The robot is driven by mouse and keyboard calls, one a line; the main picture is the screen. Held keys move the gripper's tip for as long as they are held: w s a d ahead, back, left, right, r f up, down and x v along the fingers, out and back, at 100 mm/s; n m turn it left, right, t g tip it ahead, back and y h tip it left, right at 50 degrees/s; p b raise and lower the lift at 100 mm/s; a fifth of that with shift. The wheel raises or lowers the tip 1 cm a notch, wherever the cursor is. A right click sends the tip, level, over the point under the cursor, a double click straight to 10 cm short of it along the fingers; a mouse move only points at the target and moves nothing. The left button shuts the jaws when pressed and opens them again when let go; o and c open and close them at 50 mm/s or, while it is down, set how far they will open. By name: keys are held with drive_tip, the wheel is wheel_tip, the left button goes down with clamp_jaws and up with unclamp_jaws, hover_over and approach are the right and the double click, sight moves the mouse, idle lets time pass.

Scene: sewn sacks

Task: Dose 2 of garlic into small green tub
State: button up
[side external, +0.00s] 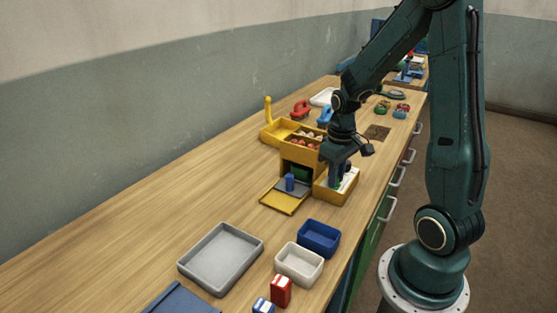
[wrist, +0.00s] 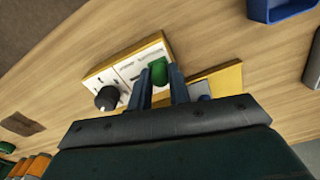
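A yellow dispenser (side external: 272,134) stands on the bench, with open bins on top. One bin holds small pale and reddish pieces (side external: 305,139); I cannot tell which are garlic. A dark green shape (side external: 300,172), possibly the small green tub, shows in the opening below, partly hidden. The dispenser's white control panel (wrist: 125,73) has a black knob (wrist: 107,98) and a green knob (wrist: 158,71). My gripper (wrist: 160,77) is down at the panel, a finger on each side of the green knob. Both fingers appear to touch it.
A grey tray (side external: 221,258), a white tub (side external: 299,263) and a blue tub (side external: 318,237) stand nearer the camera. The bench left of the dispenser is clear.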

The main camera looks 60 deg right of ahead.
clamp_jaws()
drive_tip(key=shift+d, duration=2.25)
drive_tip(key=o, duration=0.7)
unclamp_jaws()
drive_tip(key=shift+a, duration=0.1)
